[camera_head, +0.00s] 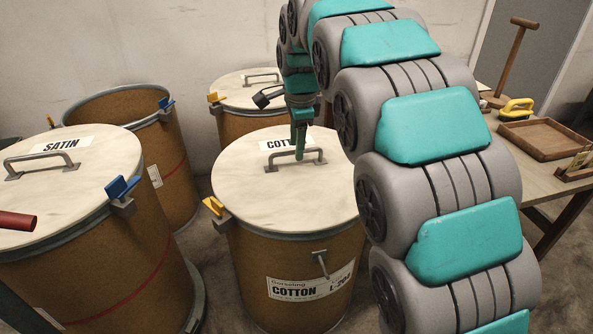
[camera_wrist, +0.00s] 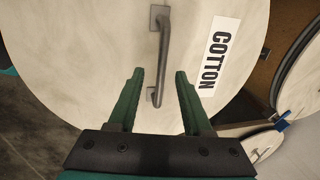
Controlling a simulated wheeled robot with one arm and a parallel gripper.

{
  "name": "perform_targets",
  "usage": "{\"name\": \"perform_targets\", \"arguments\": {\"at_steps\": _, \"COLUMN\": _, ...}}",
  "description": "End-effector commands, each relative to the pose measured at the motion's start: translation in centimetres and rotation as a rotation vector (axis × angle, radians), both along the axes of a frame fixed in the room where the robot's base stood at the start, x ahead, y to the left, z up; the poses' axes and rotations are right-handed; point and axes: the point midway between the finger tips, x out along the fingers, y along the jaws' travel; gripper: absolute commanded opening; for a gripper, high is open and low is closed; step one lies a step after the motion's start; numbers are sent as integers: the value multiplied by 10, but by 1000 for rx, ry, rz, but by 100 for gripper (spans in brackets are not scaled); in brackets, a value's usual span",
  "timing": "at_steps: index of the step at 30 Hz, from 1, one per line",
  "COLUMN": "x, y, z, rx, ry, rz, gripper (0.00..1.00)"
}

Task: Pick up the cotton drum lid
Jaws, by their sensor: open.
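The cotton drum lid (camera_head: 260,196) is a pale round disc lying on the brown cotton drum (camera_head: 282,260) in the middle of the head view. It has a grey bar handle (camera_head: 294,160) and a COTTON label, partly hidden by my gripper. In the wrist view the lid (camera_wrist: 90,50) fills most of the picture, with its handle (camera_wrist: 161,55) running lengthwise. My gripper (camera_head: 300,152) is over the handle. In the wrist view my gripper (camera_wrist: 155,75) is open, with the near end of the handle showing between its two green fingers. I cannot tell whether they touch the lid.
The satin drum lid (camera_head: 80,190) with its handle and blue clamp stands close on the left. An open drum (camera_head: 120,104) and another lidded drum (camera_head: 245,97) stand behind. A yellow clamp (camera_head: 214,207) sits on the cotton drum's left rim. A wooden table (camera_head: 500,160) is at right.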

Motion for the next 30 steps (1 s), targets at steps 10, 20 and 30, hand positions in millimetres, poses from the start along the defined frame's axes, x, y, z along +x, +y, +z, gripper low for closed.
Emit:
{"name": "perform_targets", "arguments": {"at_steps": 10, "x": 7, "y": 3, "z": -31, "rx": -1, "ry": 0, "rz": 1, "gripper": 50}}
{"name": "perform_targets", "arguments": {"at_steps": 20, "x": 7, "y": 3, "z": -30, "rx": 0, "ry": 0, "rz": 0, "gripper": 24}}
{"name": "perform_targets", "arguments": {"at_steps": 30, "x": 7, "y": 3, "z": -30, "rx": 0, "ry": 0, "rz": 0, "gripper": 0}}
